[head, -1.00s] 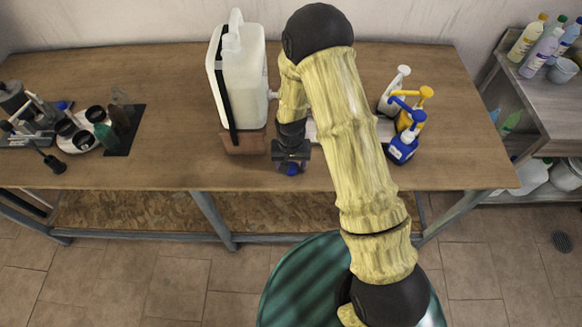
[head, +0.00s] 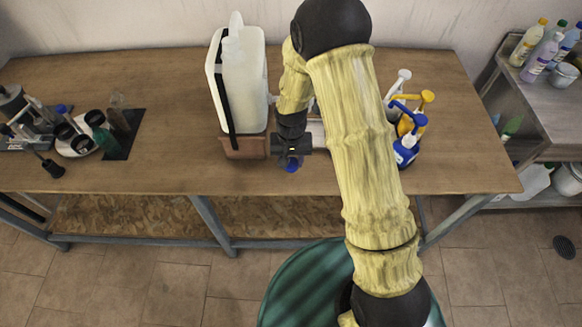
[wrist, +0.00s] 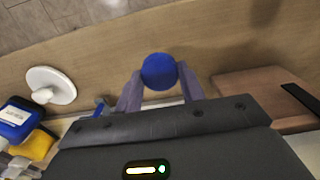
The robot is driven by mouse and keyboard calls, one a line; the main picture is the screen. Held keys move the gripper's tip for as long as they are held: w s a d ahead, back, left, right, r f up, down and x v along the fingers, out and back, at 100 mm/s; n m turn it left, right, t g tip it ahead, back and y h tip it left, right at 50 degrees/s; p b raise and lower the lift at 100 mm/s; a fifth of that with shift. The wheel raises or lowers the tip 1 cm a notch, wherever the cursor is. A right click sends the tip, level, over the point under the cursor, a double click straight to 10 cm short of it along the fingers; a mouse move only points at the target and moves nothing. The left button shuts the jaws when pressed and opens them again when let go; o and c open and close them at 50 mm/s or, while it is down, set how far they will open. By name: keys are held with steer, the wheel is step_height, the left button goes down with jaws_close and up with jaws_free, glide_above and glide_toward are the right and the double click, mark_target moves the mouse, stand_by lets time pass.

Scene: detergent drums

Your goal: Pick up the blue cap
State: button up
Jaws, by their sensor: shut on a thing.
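The blue cap (wrist: 159,71) is round and sits between the two fingertips of my gripper (wrist: 160,88) in the wrist view. The fingers touch it on both sides. In the head view the blue cap (head: 292,167) shows just below my gripper (head: 291,158), near the front edge of the table. The cap appears held above the tabletop; the exact height is hard to tell.
A white jerrycan (head: 244,80) on a brown block (head: 246,146) stands just left of my gripper. Pump bottles, including a blue one (head: 405,152), stand to the right. A white disc-shaped object (wrist: 51,85) lies at the left in the wrist view. Table space between jerrycan and left-hand bottles is clear.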

mark_target(291, 163)
step_height(291, 163, up, 5)
steer(key=shift+r+b, duration=0.1)
steer(key=shift+b, duration=0.25)
stand_by(0.6)
